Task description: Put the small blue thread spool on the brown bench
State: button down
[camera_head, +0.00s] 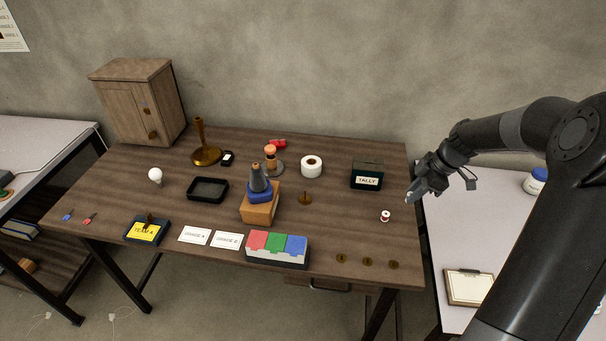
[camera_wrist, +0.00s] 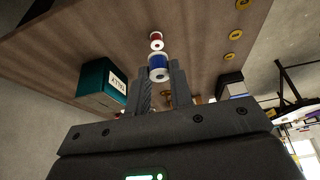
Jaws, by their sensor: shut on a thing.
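The small blue thread spool (camera_wrist: 158,67), with white ends, is between the two fingertips of my gripper (camera_wrist: 160,78) in the wrist view. My gripper is shut on it. In the head view my gripper (camera_head: 411,195) is at the right edge of the brown bench (camera_head: 340,222), to the right of a red spool. The blue spool is too small and covered to make out clearly there. The bench top also fills the upper part of the wrist view (camera_wrist: 200,30).
A red spool (camera_head: 385,215) stands on the bench near the gripper. A dark TALLY box (camera_head: 367,176) is behind it, and brass discs (camera_head: 367,262) lie along the front edge. Bare bench lies left of the red spool. A white table (camera_head: 450,235) adjoins on the right.

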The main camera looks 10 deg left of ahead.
jog(key=s+a+r+n+g, duration=0.1)
jog(key=s+a+n+g, duration=0.2)
jog(key=a, duration=0.5)
jog(key=n+t, duration=0.1)
send_over(335, 214)
jog(key=d, duration=0.2)
jog(key=f, duration=0.6)
jog(key=shift+w+a+f, duration=0.15)
jog(key=shift+a+f, duration=0.1)
jog(key=shift+f, duration=2.15)
jog(key=c, duration=1.3)
grip_release()
jog(key=shift+f, duration=0.1)
